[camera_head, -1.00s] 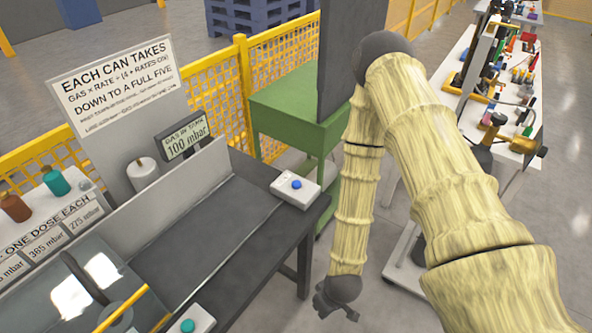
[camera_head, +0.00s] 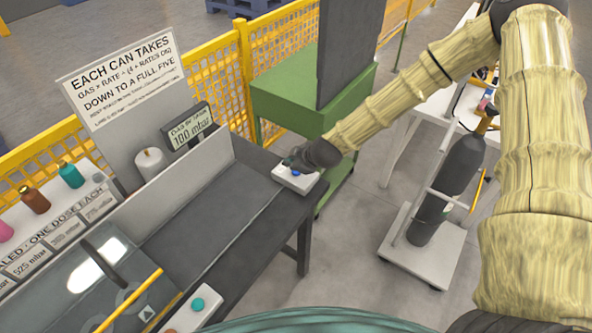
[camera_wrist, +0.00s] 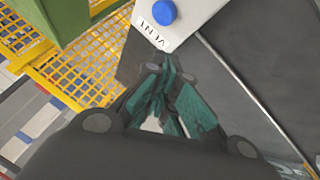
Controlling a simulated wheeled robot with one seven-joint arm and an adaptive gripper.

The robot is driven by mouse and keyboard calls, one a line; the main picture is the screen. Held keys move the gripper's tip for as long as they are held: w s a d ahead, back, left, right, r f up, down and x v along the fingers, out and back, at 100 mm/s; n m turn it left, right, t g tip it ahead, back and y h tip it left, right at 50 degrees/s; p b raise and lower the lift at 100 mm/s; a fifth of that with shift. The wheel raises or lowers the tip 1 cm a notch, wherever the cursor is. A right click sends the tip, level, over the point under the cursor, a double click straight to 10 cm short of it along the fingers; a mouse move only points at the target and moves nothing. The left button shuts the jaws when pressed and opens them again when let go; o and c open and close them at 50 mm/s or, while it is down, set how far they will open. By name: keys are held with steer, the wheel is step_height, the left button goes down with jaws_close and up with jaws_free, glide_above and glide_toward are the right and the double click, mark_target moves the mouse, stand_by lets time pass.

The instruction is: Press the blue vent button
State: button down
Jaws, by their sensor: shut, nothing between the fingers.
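The blue vent button (camera_wrist: 164,12) is a round dome on a white box (camera_wrist: 178,32) lettered VENT in the wrist view. In the head view the button (camera_head: 296,173) shows partly beneath my gripper, on the white box (camera_head: 300,185) at the table's right end. My gripper (camera_head: 291,163) is over the box's far-left side in the head view. In the wrist view its fingers (camera_wrist: 170,72) are shut and empty, just short of the box's lettered edge. I cannot tell the exact height of the fingertips over the box.
The dark table (camera_head: 215,215) carries a display reading 100 mbar (camera_head: 188,128). A teal button (camera_head: 198,305) is at the near side. A green cabinet (camera_head: 290,100) stands behind the vent box. A gas cylinder on a trolley (camera_head: 445,190) stands right.

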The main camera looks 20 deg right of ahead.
steer(key=w+d+r+n+t, duration=0.1)
steer(key=w+d+r, duration=0.1)
steer(key=w+r, duration=0.2)
steer(key=shift+w+r, duration=0.15)
steer(key=shift+r, duration=0.1)
steer(key=shift+f, duration=0.15)
steer(key=shift+f+b, duration=3.3)
steer(key=shift+f, duration=0.95)
steer(key=shift+f, duration=0.15)
steer(key=shift+a+f, duration=0.1)
steer(key=shift+f, duration=0.2)
steer(key=shift+f+b, duration=0.65)
steer(key=shift+r, duration=0.2)
steer(key=shift+r+p, duration=0.8)
steer(key=shift+r, duration=0.1)
